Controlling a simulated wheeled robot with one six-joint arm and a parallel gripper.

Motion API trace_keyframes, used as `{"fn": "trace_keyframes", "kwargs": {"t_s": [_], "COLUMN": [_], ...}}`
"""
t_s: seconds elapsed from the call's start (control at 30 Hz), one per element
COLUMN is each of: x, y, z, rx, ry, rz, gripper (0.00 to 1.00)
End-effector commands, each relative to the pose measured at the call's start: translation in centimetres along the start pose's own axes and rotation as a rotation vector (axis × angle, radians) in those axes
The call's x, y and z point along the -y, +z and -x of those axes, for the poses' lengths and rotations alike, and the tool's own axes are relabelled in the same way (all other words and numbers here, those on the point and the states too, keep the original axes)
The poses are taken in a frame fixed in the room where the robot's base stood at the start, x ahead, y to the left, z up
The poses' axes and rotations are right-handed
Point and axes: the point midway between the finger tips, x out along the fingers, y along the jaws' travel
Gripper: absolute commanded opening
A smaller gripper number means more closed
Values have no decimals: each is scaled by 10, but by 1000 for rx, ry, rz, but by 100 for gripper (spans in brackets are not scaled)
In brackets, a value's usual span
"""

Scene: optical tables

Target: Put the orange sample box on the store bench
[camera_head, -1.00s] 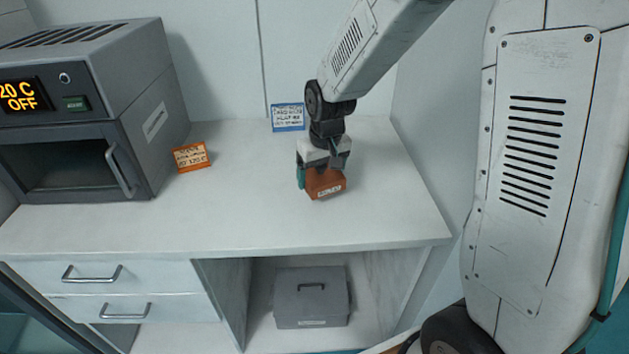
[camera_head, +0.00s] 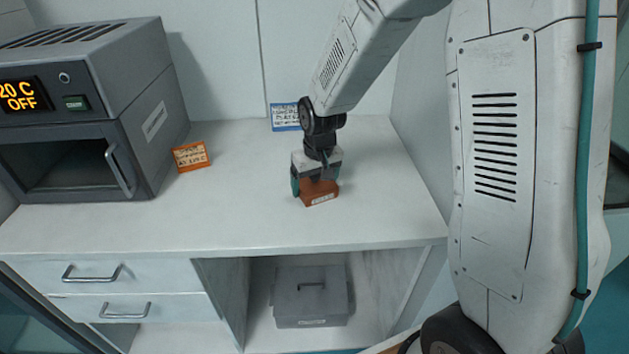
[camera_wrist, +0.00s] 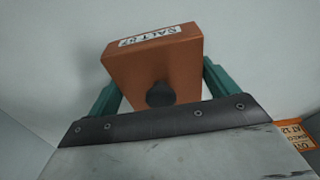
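The orange sample box (camera_head: 319,190) is at my gripper's fingers, over the right half of the white bench top (camera_head: 240,215). My gripper (camera_head: 316,180) points down with a finger on each side of the box. In the wrist view the box (camera_wrist: 155,65) sits between the two green fingers (camera_wrist: 160,85), with a dark round knob and a white label showing. The fingers appear closed on its sides. The box's underside is at or very near the bench top; I cannot tell whether it touches.
A grey oven (camera_head: 85,110) with a dark open chamber stands at the left. An orange sign (camera_head: 191,156) and a blue sign (camera_head: 285,116) stand on the bench. A grey case (camera_head: 312,297) is in the shelf below. The bench around the box is clear.

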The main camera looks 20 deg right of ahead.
Motion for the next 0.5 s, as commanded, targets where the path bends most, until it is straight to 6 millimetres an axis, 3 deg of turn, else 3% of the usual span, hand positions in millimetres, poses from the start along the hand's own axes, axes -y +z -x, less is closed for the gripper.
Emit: {"fn": "trace_keyframes", "kwargs": {"t_s": [0.33,0.5], "x": [0,0], "y": [-1,-1], "z": [4,28], "rx": [-2,-5], "ry": [0,0], "rz": [0,0], "gripper": [100,100]}}
